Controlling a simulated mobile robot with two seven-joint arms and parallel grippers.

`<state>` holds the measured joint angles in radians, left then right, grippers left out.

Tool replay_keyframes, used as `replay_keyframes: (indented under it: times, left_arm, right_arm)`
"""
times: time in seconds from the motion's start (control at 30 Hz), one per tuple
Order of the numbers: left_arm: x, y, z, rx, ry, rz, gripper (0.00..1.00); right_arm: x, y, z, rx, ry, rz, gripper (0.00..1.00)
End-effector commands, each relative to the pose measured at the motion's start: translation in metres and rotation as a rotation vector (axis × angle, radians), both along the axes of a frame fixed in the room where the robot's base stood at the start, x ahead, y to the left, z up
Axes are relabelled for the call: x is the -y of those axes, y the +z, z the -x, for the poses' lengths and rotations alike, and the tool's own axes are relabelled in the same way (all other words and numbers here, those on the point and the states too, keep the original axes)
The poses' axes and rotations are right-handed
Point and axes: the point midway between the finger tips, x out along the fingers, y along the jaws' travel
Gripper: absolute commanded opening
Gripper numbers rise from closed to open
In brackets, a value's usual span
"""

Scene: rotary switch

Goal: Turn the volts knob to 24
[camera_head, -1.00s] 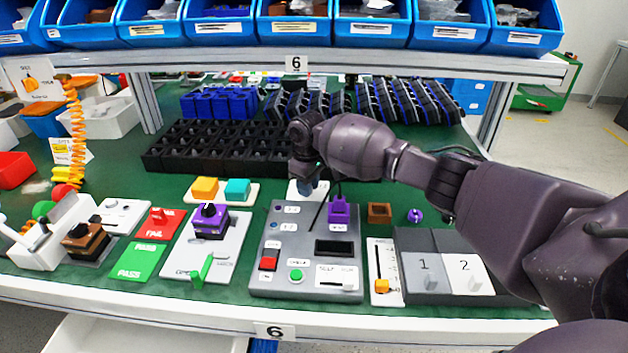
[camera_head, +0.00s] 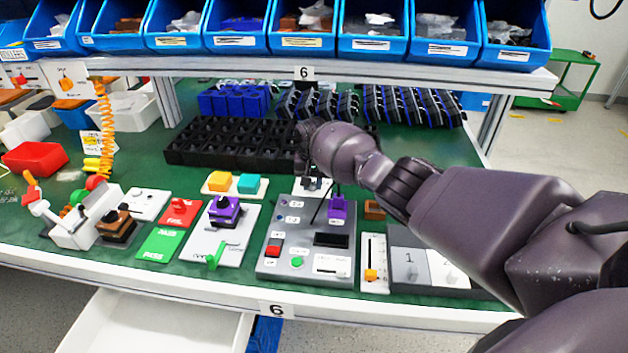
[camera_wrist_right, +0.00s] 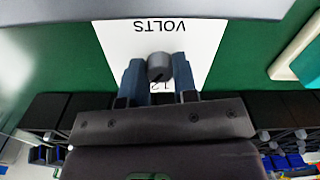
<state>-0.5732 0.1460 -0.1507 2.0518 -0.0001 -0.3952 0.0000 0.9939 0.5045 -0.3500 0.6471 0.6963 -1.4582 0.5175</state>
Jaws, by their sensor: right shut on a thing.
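The volts knob (camera_wrist_right: 159,66) is a small grey round knob on a white plate lettered VOLTS (camera_wrist_right: 113,42). In the right wrist view the lettering is upside down, and a partly covered "12" shows by the knob. No 24 mark is visible there. My right gripper (camera_wrist_right: 158,74) has its two blue-grey fingers on either side of the knob, shut on it. In the head view the right gripper (camera_head: 312,184) is over the white plate (camera_head: 300,190) behind the grey panel, and it hides the knob. My left gripper is not in view.
The grey panel (camera_head: 268,262) with a purple block (camera_head: 338,208) stands in front of the plate. A black rack (camera_head: 230,150) is close behind. A plate with yellow and teal blocks (camera_head: 235,185) is to the left. Blue bins (camera_head: 380,43) hang above.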

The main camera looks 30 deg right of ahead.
Motion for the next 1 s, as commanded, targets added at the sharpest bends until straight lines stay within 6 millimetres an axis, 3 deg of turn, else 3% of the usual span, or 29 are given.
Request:
replay_keyframes:
  times: [0.43,1.0]
  left_arm:
    - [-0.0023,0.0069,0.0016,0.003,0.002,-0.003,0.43]
    - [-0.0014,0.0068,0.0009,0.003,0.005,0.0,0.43]
  right_arm:
    - [-0.0012,-0.0005,0.0005,-0.003,-0.239,-0.001,0.03]
    - [-0.0001,-0.0011,0.0003,-0.002,-0.279,-0.001,0.03]
